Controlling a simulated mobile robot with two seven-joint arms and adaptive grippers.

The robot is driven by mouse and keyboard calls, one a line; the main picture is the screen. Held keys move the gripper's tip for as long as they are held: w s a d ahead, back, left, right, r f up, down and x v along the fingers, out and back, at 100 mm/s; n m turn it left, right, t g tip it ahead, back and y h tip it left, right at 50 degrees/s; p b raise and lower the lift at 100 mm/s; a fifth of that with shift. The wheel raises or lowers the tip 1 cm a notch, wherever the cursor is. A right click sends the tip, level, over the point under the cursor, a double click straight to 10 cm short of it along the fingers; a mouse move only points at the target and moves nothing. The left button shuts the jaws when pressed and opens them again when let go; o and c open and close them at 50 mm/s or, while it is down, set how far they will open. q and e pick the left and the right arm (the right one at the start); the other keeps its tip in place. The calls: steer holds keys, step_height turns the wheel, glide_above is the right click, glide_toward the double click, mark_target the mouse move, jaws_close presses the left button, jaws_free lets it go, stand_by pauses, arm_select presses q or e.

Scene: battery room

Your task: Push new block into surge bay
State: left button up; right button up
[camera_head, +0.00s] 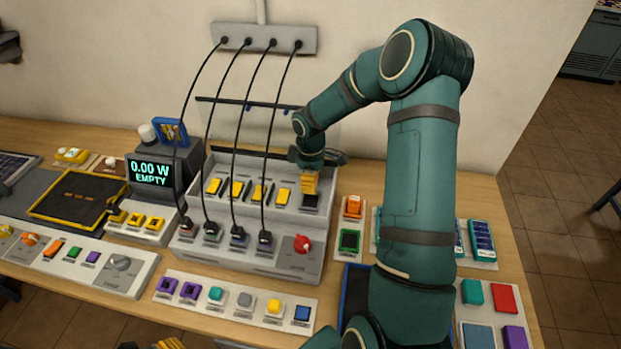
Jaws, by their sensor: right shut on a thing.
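A yellow-orange block (310,183) is upright at the right end of the grey dock (222,245). My right gripper (309,168) reaches down from above and is shut on the top of this block. A dark bay (311,201) lies just below and in front of the block. I take it for the surge bay, but no label is readable. I cannot tell whether the block's lower end is inside the bay. The gripper's fingers are small and partly hidden. My left gripper is not in view.
Several black cables (236,140) hang from a wall strip (262,38) to the dock's front. A red knob (302,244) is at the dock's right front. A display (151,173) reads "0.00 W EMPTY".

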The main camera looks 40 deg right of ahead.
mark_target(311, 202)
steer(key=shift+f+b, duration=1.75)
steer(key=shift+f, duration=0.95)
steer(key=shift+f+b, duration=0.5)
steer(key=shift+f, duration=0.15)
steer(key=o, duration=0.9)
steer(key=shift+r, duration=0.15)
steer(key=shift+r+p, duration=2.95)
steer(key=shift+r, duration=2.45)
